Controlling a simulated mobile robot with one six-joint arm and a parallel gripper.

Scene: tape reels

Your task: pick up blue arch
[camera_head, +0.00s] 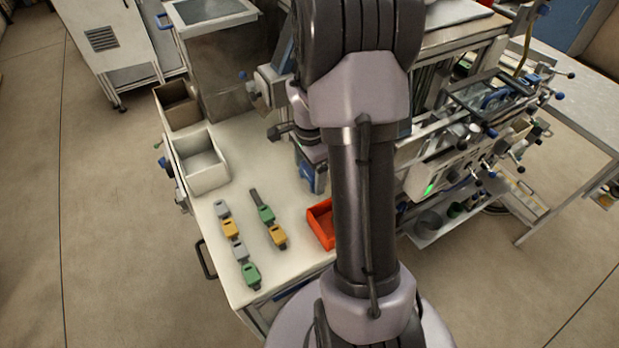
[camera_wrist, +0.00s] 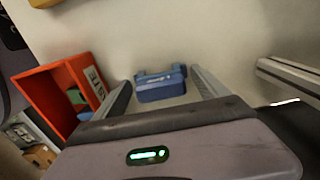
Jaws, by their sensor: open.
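The blue arch (camera_wrist: 160,85) lies on the pale worktop in the wrist view, between the two fingers of my gripper (camera_wrist: 161,76). The fingers are spread, with one on each side of the arch. Gaps show between the arch and the fingers, and I cannot tell how far above the worktop the fingertips are. In the head view my arm hides much of this area. A small blue shape (camera_head: 312,178) shows beside my arm there; I cannot tell whether it is the arch or part of my gripper.
A red-orange bin (camera_wrist: 45,100) stands left of my gripper in the wrist view; it also shows beside my arm in the head view (camera_head: 318,226). Several yellow, green and grey pieces (camera_head: 231,228) lie left on the worktop. A white bin (camera_head: 207,176) stands behind them.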

